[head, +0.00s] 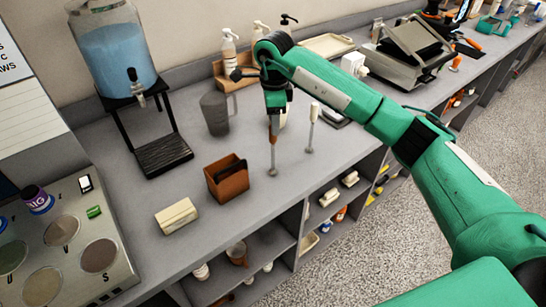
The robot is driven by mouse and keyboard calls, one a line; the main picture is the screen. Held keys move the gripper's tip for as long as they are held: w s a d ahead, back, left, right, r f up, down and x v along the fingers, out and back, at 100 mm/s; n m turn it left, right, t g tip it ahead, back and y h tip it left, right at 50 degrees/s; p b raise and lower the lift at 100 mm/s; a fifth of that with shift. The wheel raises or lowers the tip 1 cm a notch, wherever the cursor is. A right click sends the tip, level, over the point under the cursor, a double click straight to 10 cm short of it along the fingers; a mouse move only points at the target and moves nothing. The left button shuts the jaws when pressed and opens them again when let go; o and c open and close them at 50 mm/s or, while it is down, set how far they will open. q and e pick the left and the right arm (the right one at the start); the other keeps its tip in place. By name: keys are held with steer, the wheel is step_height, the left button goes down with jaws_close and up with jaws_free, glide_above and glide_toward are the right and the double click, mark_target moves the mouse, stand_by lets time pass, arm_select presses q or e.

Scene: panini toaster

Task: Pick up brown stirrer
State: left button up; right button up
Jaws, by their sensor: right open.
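The brown stirrer (272,133) stands upright on the grey counter, with a small round foot at its lower end. My right gripper (274,111) points down over the upper end of the brown stirrer and is open. The fingers hide the stirrer's top, and I cannot tell whether they touch it. My left gripper is not in view.
A white-handled stirrer (312,125) stands close on the right. A brown box (227,181), a cream block (177,217) and a grey pitcher (213,113) are nearby. A blue drink dispenser (116,55) stands back left, a panini toaster (411,48) back right.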

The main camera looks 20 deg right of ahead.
mark_target(272, 141)
steer(key=f+p, duration=0.2)
steer(key=f, duration=0.1)
steer(key=f+p, duration=0.1)
steer(key=shift+s+a+f, duration=0.2)
steer(key=shift+a+f, duration=0.1)
steer(key=shift+f, duration=0.45)
steer(key=shift+c, duration=0.5)
jaws_close()
